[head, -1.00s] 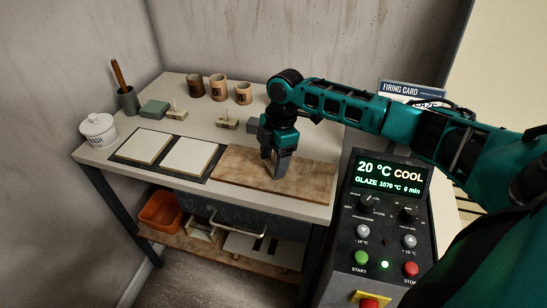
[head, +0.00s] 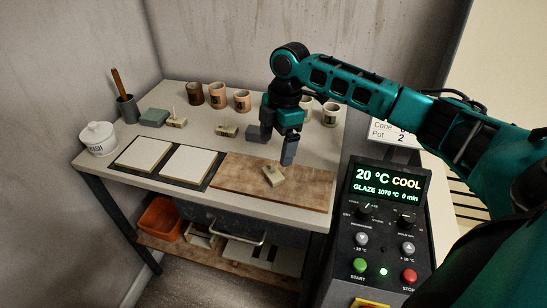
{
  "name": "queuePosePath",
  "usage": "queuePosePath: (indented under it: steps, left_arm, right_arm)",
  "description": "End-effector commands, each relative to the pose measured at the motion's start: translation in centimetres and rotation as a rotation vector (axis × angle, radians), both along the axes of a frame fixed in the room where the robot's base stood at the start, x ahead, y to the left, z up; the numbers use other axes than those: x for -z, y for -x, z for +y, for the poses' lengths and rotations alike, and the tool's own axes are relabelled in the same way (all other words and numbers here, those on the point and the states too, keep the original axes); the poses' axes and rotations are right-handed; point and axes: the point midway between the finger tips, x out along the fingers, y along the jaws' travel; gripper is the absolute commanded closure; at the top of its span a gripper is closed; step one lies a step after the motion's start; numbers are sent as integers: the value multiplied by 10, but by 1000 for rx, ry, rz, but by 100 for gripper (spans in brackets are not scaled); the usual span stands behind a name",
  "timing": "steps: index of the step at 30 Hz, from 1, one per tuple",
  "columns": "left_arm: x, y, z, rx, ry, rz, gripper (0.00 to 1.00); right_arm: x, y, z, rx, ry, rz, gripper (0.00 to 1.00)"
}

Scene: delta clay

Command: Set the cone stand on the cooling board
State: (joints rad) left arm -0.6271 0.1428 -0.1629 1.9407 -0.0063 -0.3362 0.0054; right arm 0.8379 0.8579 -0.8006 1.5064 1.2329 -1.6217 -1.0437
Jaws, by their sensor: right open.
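A small beige cone stand (head: 273,177) lies on the brown wooden cooling board (head: 310,190), near the board's middle left. Thin pale cones on it are hard to make out. My right gripper (head: 288,160) is open and empty, above and slightly right of this stand, apart from it. Two similar stands with upright cones, one at the middle (head: 226,131) and one farther left (head: 176,123), stand on the table behind. My left gripper is not in view.
Two white tiles on a dark mat (head: 214,173) lie left of the board. Several cups (head: 218,95) stand at the back, some close behind my right gripper. A grey block (head: 256,133) is beside the gripper. The kiln control panel (head: 385,215) rises at the right.

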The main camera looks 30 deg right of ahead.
Motion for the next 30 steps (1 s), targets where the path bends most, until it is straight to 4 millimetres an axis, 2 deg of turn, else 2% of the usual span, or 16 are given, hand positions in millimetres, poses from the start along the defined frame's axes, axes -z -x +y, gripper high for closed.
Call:
queuePosePath:
  steps: [1, 3, 9, 30]
  left_arm:
    - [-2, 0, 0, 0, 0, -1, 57]
    - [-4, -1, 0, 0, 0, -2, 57]
    - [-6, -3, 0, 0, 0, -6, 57]
    - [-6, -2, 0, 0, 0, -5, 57]
  right_arm:
    - [-12, -1, -2, 0, -1, -3, 9]
    - [-24, 0, -3, 0, -1, -3, 9]
    - [-44, 0, -7, 1, -1, 0, 9]
    - [-47, 1, -7, 0, -1, 1, 9]
